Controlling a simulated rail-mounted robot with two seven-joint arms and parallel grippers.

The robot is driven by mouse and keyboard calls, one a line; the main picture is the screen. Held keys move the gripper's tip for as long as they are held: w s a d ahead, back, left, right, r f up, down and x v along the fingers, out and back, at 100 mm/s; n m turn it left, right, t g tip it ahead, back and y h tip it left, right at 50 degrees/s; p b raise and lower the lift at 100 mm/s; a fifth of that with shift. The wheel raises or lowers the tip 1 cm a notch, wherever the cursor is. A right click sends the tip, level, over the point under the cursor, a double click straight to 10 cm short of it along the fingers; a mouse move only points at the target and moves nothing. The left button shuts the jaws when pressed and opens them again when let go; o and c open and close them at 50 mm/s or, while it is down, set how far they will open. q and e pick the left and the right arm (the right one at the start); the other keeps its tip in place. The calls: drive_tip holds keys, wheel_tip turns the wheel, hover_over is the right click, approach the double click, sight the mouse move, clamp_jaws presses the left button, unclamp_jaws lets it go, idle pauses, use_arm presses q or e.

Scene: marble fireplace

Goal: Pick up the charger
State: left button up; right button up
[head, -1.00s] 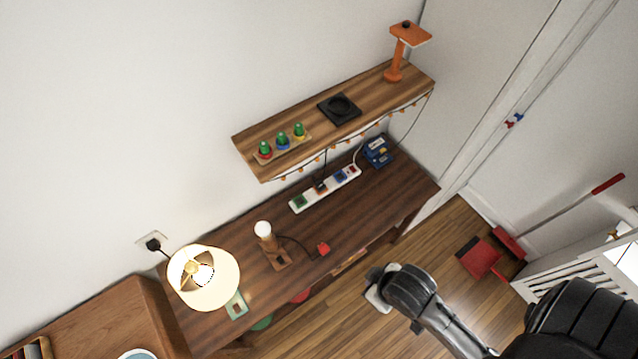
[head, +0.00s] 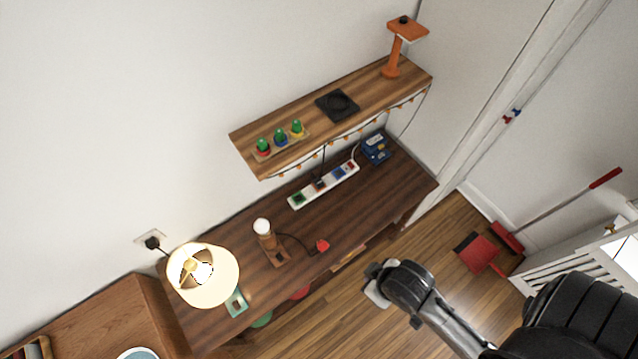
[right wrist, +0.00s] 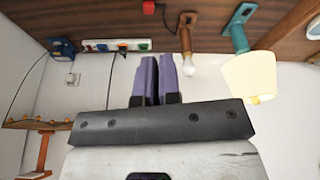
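No object is plainly marked as the charger. A flat black square pad with a round centre (head: 337,106), which may be it, lies on the upper wooden shelf in the head view. A red plug (head: 322,245) on a dark cable lies on the lower desk, and it also shows at the top of the right wrist view (right wrist: 148,7). My right gripper (right wrist: 158,78) has its purple fingers together with nothing seen between them. In the head view my right arm's end is in front of the desk, apart from the shelf. My left gripper is out of view.
The upper shelf (head: 300,117) also holds small cactus pots (head: 280,137) and an orange stand (head: 394,50). The desk below carries a white power strip (head: 323,184), a blue box (head: 376,148), a bulb lamp (head: 266,236) and a shaded lamp (head: 205,283). String lights hang under the shelf.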

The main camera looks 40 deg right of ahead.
drive_tip(key=o, duration=1.1)
